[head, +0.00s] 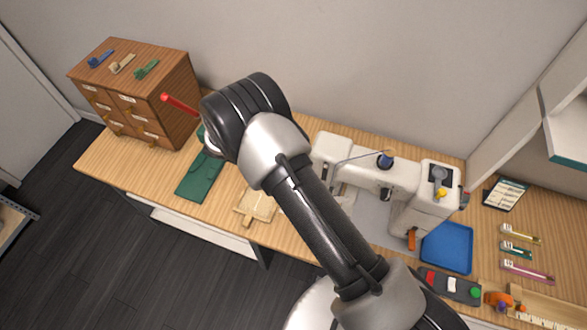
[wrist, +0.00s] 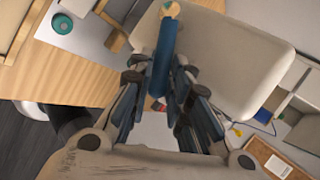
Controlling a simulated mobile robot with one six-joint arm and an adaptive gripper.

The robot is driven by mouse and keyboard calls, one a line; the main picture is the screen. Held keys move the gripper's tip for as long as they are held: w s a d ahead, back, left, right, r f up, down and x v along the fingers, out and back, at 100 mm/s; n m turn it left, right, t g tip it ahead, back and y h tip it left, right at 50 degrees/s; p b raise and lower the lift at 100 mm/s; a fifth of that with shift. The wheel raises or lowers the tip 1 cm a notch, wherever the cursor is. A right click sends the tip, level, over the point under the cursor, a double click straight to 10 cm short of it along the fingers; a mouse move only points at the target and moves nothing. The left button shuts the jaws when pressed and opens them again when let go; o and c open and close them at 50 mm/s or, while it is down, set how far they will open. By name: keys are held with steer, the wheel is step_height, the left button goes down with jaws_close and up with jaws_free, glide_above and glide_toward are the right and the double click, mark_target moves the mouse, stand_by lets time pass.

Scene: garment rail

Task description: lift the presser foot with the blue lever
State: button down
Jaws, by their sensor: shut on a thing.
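The blue lever (wrist: 165,45) is a rod with a pale tan end in the wrist view. My gripper (wrist: 158,78) is shut on it, with the fingers on both sides of its lower part. A large off-white rounded body (wrist: 235,60), apparently part of the sewing machine, fills the view behind it. In the head view the white sewing machine (head: 405,177) stands on the table, partly behind my arm. My gripper and the blue lever are hidden there. I cannot make out the presser foot or its height in either view.
A wooden drawer cabinet (head: 165,85) stands at the left end of the table. A green folded cloth (head: 192,187) and a beige piece (head: 250,210) lie left of my arm. A blue tray (head: 447,250) and a button box (head: 450,286) lie near the machine at right.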

steer(key=c, duration=1.5)
jaws_free()
steer(key=shift+c, duration=0.2)
steer(key=w+v, duration=0.1)
steer(key=v, duration=0.7)
steer(key=shift+s, duration=0.45)
